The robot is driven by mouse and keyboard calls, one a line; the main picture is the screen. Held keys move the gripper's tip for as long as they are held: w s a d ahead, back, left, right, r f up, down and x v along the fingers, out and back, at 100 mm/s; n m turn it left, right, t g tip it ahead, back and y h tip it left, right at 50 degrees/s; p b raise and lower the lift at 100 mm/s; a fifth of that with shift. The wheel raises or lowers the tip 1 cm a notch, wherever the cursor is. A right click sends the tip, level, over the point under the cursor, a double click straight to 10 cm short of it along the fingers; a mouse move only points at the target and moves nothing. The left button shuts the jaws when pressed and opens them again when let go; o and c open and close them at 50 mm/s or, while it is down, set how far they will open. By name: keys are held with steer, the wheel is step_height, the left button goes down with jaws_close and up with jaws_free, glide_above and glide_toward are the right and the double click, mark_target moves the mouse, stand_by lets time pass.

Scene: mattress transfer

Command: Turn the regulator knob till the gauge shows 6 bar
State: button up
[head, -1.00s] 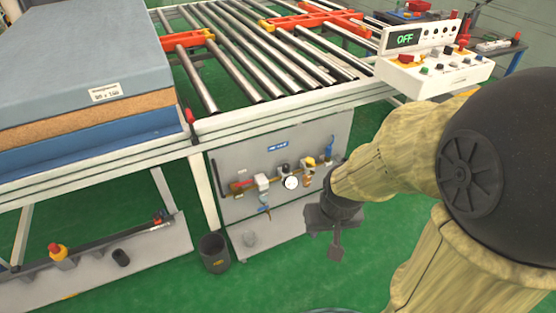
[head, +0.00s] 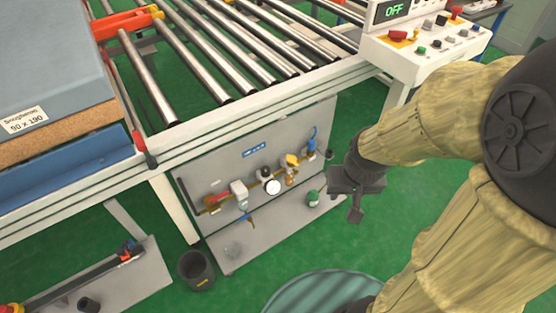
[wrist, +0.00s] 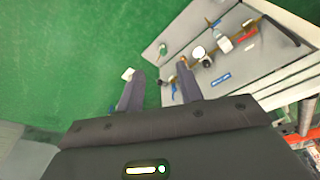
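The round white gauge (head: 273,187) sits on the pipe run on the grey panel under the roller table; its needle is too small to read. A black knob (head: 264,173), apparently the regulator knob, is just above it. In the wrist view the gauge (wrist: 198,52) and black knob (wrist: 207,62) show upside down, beyond the fingers. My gripper (head: 354,208) is in front of and to the right of the panel, apart from it. In the wrist view my gripper (wrist: 160,89) has its two fingers wide apart with nothing between them.
Along the pipe are a red-handled valve (head: 217,198), a yellow-topped part (head: 292,160) and a blue handle (head: 312,140). A dark bin (head: 196,270) stands at left. The control box (head: 425,40) reads OFF.

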steer(key=shift+w+d, duration=0.1)
steer(key=shift+w, duration=0.3)
steer(key=shift+s, duration=0.1)
steer(key=shift+o, duration=1.1)
steer(key=shift+f, duration=0.25)
steer(key=w+a+f+n+g+y+b, duration=0.15)
steer(key=w+a+f+n+b, duration=0.25)
steer(key=w+f+b, duration=0.45)
steer(key=w+a+f+n+y+b, duration=0.35)
steer(key=f+b, duration=0.25)
steer(key=f, duration=0.6)
steer(key=w+a+f+n+g+y+b, duration=0.1)
steer(key=w+a+f+n+b, duration=0.3)
steer(key=w+f+b, duration=0.45)
steer(key=w+d+f+n+t+y+b, duration=0.1)
steer(key=w+d+f+y+b, duration=0.1)
steer(key=w+b, duration=0.1)
steer(key=w+d+f+t+y+b, duration=0.1)
steer(key=w+d+t+y+b, duration=0.1)
steer(key=w, duration=0.3)
steer(key=w+d+f+n+t+y+b, duration=0.1)
steer(key=w+d+f+y+b, duration=0.1)
steer(key=w+b, duration=0.2)
steer(key=shift+d+f+n+y, duration=0.1)
steer(key=shift+f+n+y, duration=0.25)
steer(key=shift+y, duration=0.05)
